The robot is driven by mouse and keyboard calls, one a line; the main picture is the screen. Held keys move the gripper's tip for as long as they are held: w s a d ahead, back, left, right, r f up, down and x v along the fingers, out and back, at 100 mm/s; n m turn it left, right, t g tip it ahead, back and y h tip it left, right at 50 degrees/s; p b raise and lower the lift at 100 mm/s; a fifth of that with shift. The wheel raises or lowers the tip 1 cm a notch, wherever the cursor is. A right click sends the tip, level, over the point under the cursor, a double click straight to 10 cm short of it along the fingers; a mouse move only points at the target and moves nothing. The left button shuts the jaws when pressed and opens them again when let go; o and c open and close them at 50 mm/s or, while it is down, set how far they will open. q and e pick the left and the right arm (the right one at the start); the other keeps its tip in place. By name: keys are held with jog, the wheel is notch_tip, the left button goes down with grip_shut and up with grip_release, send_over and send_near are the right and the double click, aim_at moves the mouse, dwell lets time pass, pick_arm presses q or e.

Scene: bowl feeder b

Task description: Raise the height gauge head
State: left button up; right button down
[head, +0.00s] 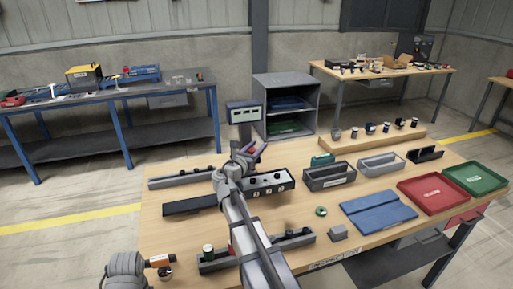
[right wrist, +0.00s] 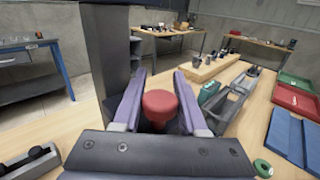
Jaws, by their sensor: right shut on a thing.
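The height gauge stands at the back of the wooden table, with its grey display unit (head: 243,112) on top of an upright post. In the right wrist view its dark column (right wrist: 108,50) rises at the left, close to my gripper. My right gripper (head: 250,153) is at the gauge below the display. Its purple fingers (right wrist: 160,106) are shut on a red round knob (right wrist: 160,103). The gauge's head and base are mostly hidden behind my gripper and arm. My left gripper is not in view; only a grey part of my arm shows at the lower left.
Grey bins (head: 330,176), a blue folder-like panel (head: 378,212), a red tray (head: 433,194) and a green tray (head: 475,178) fill the right side. A green ring (head: 321,211) lies mid-table.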

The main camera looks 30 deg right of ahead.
aim_at(250, 152)
jog(key=shift+w+r, duration=0.1)
jog(key=shift+r, duration=0.05)
jog(key=shift+c, duration=2.3)
grip_release()
jog(key=shift+a, duration=0.1)
jog(key=v, duration=0.7)
jog(key=shift+s+a, duration=0.25)
jog(key=shift+s, duration=0.1)
